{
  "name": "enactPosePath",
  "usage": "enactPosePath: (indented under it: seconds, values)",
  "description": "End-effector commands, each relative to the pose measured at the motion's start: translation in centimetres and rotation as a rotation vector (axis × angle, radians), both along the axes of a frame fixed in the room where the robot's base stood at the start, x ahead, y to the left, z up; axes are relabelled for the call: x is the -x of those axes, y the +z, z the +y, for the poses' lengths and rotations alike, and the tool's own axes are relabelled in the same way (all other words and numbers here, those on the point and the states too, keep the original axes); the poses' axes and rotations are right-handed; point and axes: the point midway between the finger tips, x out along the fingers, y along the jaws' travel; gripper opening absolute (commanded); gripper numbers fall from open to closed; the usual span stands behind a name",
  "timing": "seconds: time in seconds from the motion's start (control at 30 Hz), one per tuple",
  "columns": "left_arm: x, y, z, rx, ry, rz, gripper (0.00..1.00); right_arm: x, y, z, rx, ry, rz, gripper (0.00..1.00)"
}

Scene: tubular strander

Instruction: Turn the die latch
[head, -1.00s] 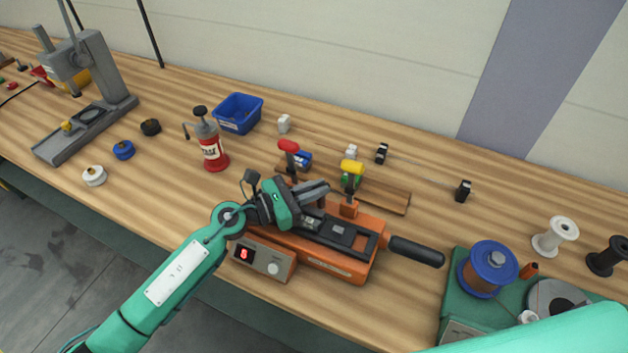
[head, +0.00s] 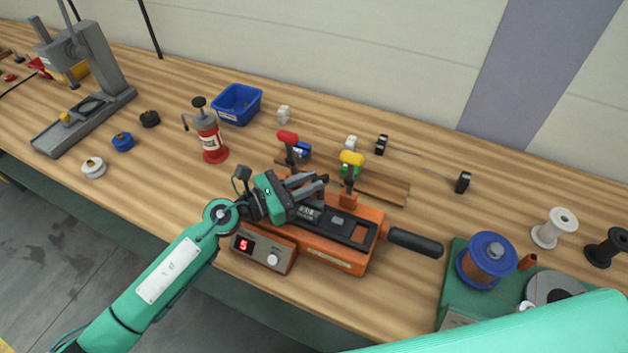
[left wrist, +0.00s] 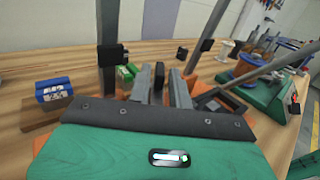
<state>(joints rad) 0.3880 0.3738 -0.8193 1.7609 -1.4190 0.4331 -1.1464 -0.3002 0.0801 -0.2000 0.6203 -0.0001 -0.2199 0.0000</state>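An orange bench machine (head: 330,258) stands on the wooden table with a red-handled lever (head: 288,146), a yellow-handled lever (head: 350,172) and a black handle (head: 415,243) on its right end. I cannot tell which part is the die latch. My left gripper (head: 326,182) is over the machine's left half, its grey fingers pointing right toward the yellow lever's base. Part of the machine is hidden behind the gripper. My right gripper is out of view.
A red pump bottle (head: 211,143) and a blue bin (head: 237,105) stand behind to the left. A control box (head: 262,250) with a lit display sits at the machine's front. A green spool unit (head: 453,275) is at right. Small blocks and wooden rails lie behind the machine.

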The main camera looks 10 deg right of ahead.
Motion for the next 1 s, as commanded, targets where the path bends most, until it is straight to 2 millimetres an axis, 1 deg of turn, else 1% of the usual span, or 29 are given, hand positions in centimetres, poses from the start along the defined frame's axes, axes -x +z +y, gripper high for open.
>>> enactPosePath:
  seconds: [0.03,0.1,0.3,0.5,0.57,0.7,0.83,1.0]
  values:
    - [0.3,-0.4,1.0,-0.003,0.001,-0.001,0.2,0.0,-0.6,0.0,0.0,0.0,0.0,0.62]
    - [0.8,-0.6,2.3,-0.004,0.001,-0.001,0.2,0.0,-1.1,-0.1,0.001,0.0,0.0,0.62]
    - [2.2,-0.6,6.3,-0.004,0.0,0.001,0.2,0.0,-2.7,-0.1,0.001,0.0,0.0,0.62]
    - [3.3,-0.5,9.5,-0.003,0.0,0.001,0.2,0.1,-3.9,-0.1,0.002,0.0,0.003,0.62]
    - [3.5,-0.4,10.2,-0.002,0.0,0.002,0.2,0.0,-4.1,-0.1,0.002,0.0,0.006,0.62]
    - [3.9,-0.2,11.2,-0.001,-0.001,0.001,0.2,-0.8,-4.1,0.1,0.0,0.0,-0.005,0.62]
    - [3.9,-0.1,11.4,0.0,-0.001,0.001,0.2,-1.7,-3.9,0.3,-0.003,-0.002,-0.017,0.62]
    - [3.9,0.0,11.4,0.0,-0.001,0.001,0.2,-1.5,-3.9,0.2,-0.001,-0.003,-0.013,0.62]
